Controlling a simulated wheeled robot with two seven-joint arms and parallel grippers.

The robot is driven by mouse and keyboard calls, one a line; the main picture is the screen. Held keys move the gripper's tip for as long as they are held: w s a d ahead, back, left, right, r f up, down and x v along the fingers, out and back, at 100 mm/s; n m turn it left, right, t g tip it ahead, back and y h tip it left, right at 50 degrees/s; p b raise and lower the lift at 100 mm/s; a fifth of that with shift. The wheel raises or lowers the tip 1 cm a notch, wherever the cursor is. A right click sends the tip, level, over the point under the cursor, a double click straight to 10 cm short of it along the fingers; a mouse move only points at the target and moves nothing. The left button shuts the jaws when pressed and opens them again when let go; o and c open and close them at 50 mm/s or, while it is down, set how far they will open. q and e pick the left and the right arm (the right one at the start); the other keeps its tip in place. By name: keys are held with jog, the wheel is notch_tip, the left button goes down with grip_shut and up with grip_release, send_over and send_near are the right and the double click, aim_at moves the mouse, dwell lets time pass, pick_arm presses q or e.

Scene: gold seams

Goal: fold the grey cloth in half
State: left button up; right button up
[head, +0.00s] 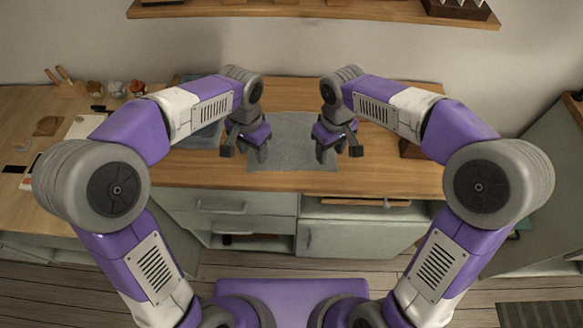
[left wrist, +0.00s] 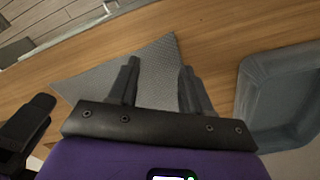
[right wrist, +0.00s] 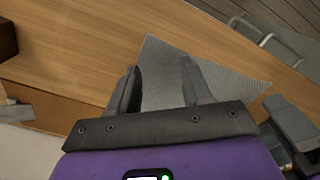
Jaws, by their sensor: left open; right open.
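The grey cloth (head: 290,150) lies flat on the wooden counter, between and below my two grippers. It also shows in the left wrist view (left wrist: 155,65) and in the right wrist view (right wrist: 165,65). My left gripper (head: 244,155) is open and empty above the cloth's left edge. My right gripper (head: 338,154) is open and empty above its right edge. In both wrist views the cloth shows between the spread fingers, with no cloth visibly pinched. The gripper bodies hide parts of the cloth's sides.
A blue-grey tray (left wrist: 245,95) lies on the counter left of the cloth. A dark wooden block (head: 411,149) stands to the right. Small pots (head: 116,89) and utensils stand at the far left. A shelf (head: 310,10) hangs on the wall. Counter right of the cloth is mostly clear.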

aim_at(255, 166)
pick_arm(q)
jog(key=shift+w+f, duration=0.1)
jog(key=shift+f, duration=2.35)
pick_arm(e)
jog(key=shift+w+f, duration=0.1)
jog(key=shift+f, duration=2.35)
pick_arm(q)
jog(key=shift+f, duration=0.15)
pick_arm(e)
jog(key=shift+f, duration=0.15)
pick_arm(q)
grip_shut()
pick_arm(e)
grip_shut()
jog(key=shift+d, duration=0.1)
